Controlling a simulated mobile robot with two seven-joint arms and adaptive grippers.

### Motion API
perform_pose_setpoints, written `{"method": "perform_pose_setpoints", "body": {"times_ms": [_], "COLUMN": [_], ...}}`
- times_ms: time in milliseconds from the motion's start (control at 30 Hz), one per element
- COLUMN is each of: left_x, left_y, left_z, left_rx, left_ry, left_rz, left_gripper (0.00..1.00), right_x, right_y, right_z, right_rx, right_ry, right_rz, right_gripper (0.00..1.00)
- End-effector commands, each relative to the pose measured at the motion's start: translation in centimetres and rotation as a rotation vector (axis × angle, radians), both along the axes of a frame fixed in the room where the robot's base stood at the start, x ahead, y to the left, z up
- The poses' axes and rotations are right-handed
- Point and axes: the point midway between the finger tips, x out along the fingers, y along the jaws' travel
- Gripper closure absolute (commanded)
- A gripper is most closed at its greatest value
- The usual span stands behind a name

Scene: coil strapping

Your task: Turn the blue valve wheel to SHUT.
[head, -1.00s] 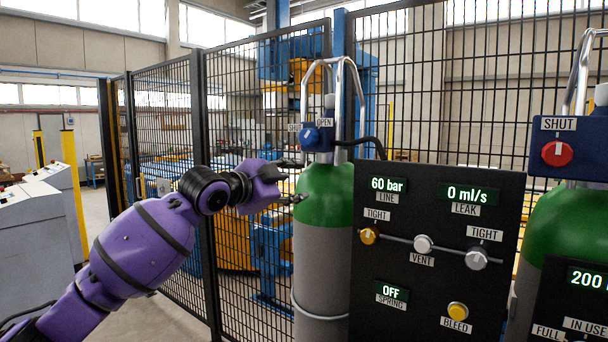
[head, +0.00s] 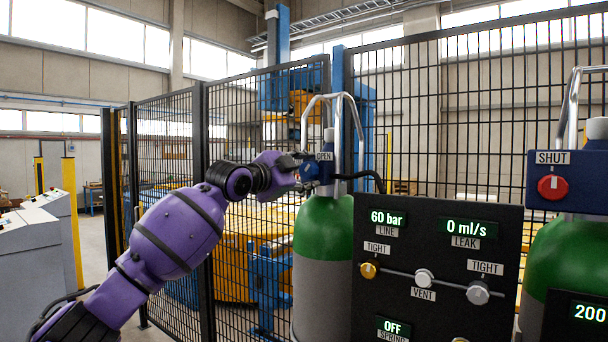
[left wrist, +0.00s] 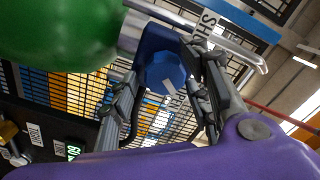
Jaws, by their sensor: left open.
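The blue valve wheel (head: 309,171) sits on the blue valve block of the left green-topped cylinder (head: 323,230), partly hidden by my left gripper (head: 302,168). In the left wrist view the wheel (left wrist: 165,72) appears as a blue knob with a white pointer mark. There my left gripper (left wrist: 165,103) is open, with one finger on each side of the knob. I cannot tell whether the fingers touch it. A SHUT label (left wrist: 206,27) shows beyond the wheel, near the right finger. My right gripper is not in view.
A bent metal guard (head: 340,105) rises around the cylinder's valve, and a dark hose runs right from it. A black panel (head: 440,270) with gauges and knobs stands to the right. Further right is a red knob (head: 552,187) marked SHUT. Mesh fencing (head: 440,120) stands behind.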

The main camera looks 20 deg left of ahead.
Motion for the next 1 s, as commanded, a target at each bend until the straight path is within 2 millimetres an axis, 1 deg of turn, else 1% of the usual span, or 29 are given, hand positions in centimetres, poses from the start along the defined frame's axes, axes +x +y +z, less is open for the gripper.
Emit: {"method": "perform_pose_setpoints", "body": {"times_ms": [167,467,1000], "left_x": [0.03,0.03,0.12], "left_y": [0.00,-0.03,-0.15], "left_z": [-0.11,-0.22,-0.65], "left_rx": [0.000,0.000,-0.011], "left_ry": [0.002,0.003,0.015], "left_rz": [0.000,-0.001,-0.002], "left_gripper": [0.56,0.95,0.96], "right_x": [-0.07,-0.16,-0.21], "right_y": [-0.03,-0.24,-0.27], "right_z": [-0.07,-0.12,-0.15], "right_rx": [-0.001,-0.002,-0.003], "right_ry": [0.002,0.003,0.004], "right_rz": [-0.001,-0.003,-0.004], "right_gripper": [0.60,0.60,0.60]}}
